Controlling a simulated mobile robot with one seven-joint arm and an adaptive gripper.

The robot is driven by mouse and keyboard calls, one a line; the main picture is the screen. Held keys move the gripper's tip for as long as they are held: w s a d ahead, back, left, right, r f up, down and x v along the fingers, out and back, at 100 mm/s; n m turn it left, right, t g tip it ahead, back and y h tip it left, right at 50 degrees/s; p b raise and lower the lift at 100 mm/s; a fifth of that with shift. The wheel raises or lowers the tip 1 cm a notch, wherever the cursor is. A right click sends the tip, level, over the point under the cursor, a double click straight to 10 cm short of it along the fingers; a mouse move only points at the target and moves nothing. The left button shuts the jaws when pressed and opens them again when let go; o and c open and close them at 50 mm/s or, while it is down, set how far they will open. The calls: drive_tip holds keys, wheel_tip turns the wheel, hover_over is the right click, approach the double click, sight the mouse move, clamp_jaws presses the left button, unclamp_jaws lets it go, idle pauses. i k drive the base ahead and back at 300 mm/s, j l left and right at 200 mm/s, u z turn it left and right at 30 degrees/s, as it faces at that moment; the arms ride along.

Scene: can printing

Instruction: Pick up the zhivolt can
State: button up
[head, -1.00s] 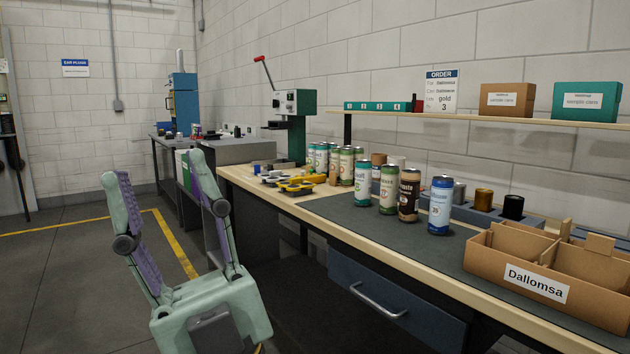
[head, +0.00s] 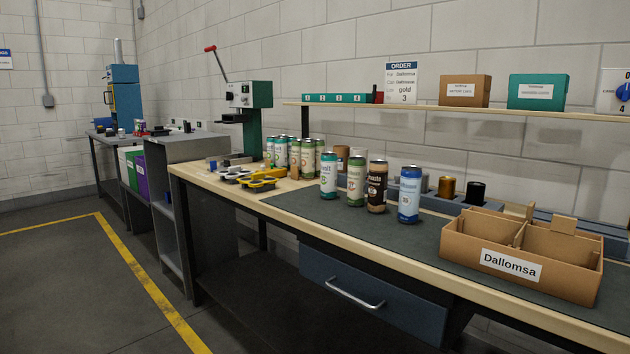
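Several printed cans stand upright on the bench's dark mat. A front row holds a teal and white can (head: 328,176), a green and white can (head: 356,181), a black and brown can (head: 377,187) and a blue and white can (head: 409,194). A group of mostly green and white cans (head: 296,156) stands farther back at left, partly hidden behind one another. The can names are too small to read, so I cannot tell which is the zhivolt can. My gripper is not in view.
A cardboard box with dividers labelled Dallomsa (head: 525,258) stands on the right of the bench. Yellow and black tools (head: 250,178) lie at the left end. An order sheet (head: 401,83) stands on the shelf. Open floor (head: 60,290) lies at left.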

sight(328, 160)
drive_tip(key=i+j+z, duration=0.25)
drive_tip(key=i+j, duration=0.4)
drive_tip(key=i+j+z, duration=0.3)
drive_tip(key=i+j, duration=0.25)
drive_tip(key=j, duration=0.15)
drive_tip(key=i+j+z, duration=0.25)
drive_tip(key=i+j, duration=0.6)
drive_tip(key=i, duration=0.15)
